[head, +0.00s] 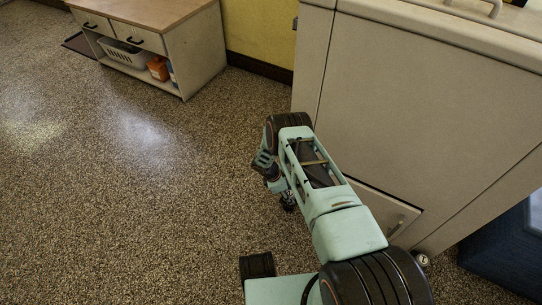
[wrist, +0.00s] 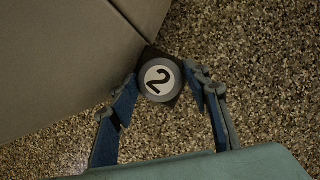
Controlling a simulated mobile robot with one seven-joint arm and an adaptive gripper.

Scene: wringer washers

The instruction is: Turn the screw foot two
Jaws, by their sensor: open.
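Screw foot two (wrist: 159,80), a dark foot with a round pale disc marked "2", sits at the corner of the beige machine (head: 420,95), above the speckled floor in the wrist view. My gripper (wrist: 162,76) is open, with one blue finger left of the foot and one right of it. The fingertips reach about level with the disc; I cannot tell whether they touch it. In the head view my gripper (head: 288,202) is low beside the machine, partly hidden by my arm, and foot two cannot be made out there.
Another foot (head: 422,260) with a round label shows under the machine's near corner. A small hatch (head: 388,212) is low on the machine's side. A dark blue box (head: 508,250) stands at right. A cabinet (head: 150,45) is at the back left. The floor at left is clear.

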